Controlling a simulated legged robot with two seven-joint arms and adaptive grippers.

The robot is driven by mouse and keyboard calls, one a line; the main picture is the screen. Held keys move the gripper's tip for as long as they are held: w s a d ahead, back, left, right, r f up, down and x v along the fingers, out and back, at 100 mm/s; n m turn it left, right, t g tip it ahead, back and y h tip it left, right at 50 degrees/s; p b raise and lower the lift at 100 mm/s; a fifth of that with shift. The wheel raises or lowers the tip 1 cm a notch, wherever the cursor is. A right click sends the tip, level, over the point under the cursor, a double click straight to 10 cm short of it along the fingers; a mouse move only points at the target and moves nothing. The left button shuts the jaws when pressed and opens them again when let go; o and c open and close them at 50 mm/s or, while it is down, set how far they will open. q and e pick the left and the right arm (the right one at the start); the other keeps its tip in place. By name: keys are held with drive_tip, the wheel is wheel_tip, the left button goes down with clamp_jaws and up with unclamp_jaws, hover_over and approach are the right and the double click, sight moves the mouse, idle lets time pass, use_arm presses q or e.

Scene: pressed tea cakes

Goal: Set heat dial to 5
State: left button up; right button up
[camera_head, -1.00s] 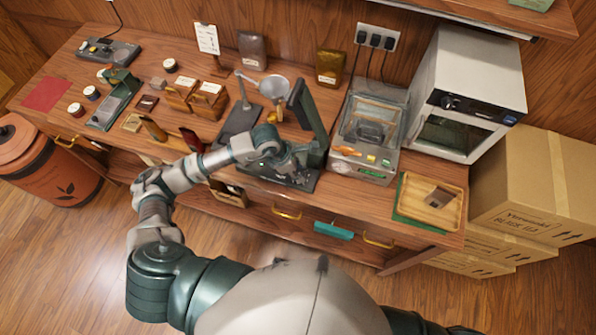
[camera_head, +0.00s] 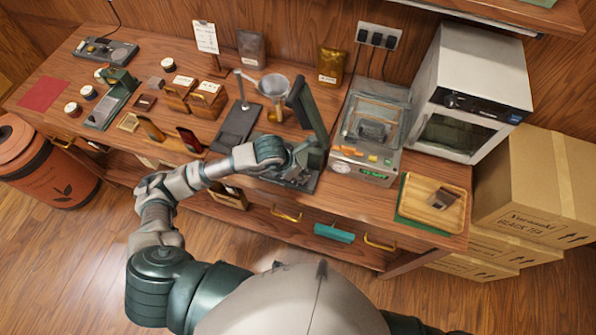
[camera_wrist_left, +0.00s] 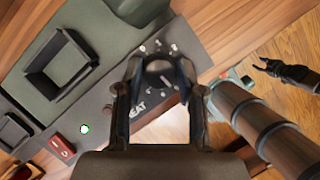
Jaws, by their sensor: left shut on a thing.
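The heat dial (camera_wrist_left: 160,68) is a dark round knob in the left wrist view, on the dark base of the press, with white marks around it and a "HEAT" label close by. My left gripper (camera_wrist_left: 158,85) is shut on this dial, a finger on each side. The dial's pointer and setting are hidden or too small to read. In the head view the press (camera_head: 308,112) stands at the bench's front middle, and my left gripper (camera_head: 300,172) is at its base, partly hidden. My right gripper (camera_wrist_left: 268,68) appears small and dark in the left wrist view, away from the bench.
A glass-topped machine (camera_head: 368,140) with a green display stands right of the press. A white oven (camera_head: 468,95) and a wooden tray (camera_head: 425,212) are farther right. A red-and-black block (camera_head: 190,140) and wooden boxes (camera_head: 207,100) are to the left.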

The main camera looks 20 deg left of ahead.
use_arm(q)
drive_tip(key=shift+w, duration=0.1)
drive_tip(key=o, duration=0.9)
drive_tip(key=shift+c, duration=0.2)
drive_tip(key=v, duration=1.1)
drive_tip(key=shift+a+r, duration=0.2)
drive_tip(key=shift+r, duration=0.15)
